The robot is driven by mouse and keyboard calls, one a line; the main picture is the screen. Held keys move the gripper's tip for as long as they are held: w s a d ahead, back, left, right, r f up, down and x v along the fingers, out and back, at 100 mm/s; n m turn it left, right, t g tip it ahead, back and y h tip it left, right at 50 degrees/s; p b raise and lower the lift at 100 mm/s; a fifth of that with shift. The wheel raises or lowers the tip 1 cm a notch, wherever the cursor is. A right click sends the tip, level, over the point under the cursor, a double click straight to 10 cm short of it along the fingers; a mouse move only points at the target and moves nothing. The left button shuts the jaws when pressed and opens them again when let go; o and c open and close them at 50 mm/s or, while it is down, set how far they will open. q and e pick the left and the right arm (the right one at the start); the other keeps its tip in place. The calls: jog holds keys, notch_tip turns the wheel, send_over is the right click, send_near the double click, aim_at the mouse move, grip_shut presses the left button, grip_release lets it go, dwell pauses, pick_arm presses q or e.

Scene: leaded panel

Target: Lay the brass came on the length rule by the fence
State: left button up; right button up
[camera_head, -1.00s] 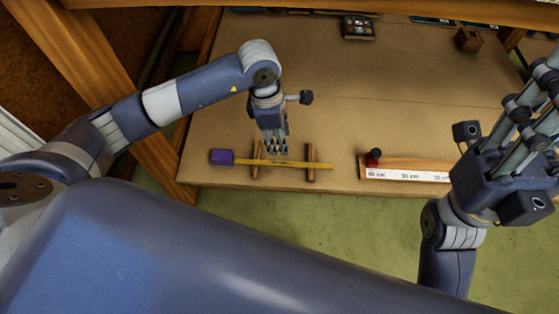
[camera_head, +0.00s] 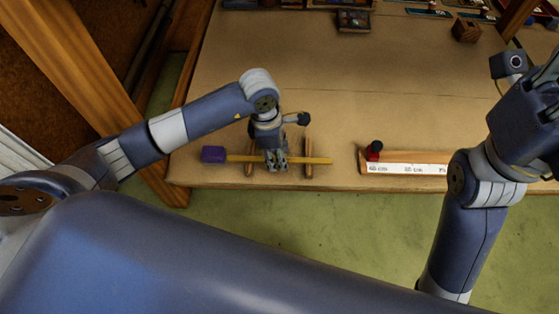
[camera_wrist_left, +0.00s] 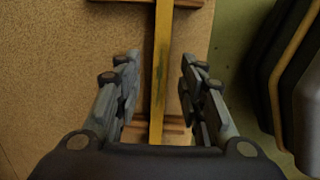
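The brass came (camera_head: 320,161) is a thin yellow strip with a purple block (camera_head: 214,154) at its left end. It lies across two wooden rests (camera_head: 308,145) near the table's front edge. My left gripper (camera_head: 277,163) is down at the came between the rests. In the left wrist view its open fingers (camera_wrist_left: 160,60) stand on either side of the came (camera_wrist_left: 161,35), with gaps visible. The length rule (camera_head: 405,168) is a white scale along a wooden strip to the right, with a dark and red piece (camera_head: 374,150) at its left end. My right gripper's fingers are mostly cut off at the right edge.
Small trays (camera_head: 353,20) and a wooden block (camera_head: 467,30) stand at the back of the table. The table (camera_head: 350,85) is clear in the middle.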

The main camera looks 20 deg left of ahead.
pick_arm(q)
jog(key=shift+r, duration=0.1)
grip_shut()
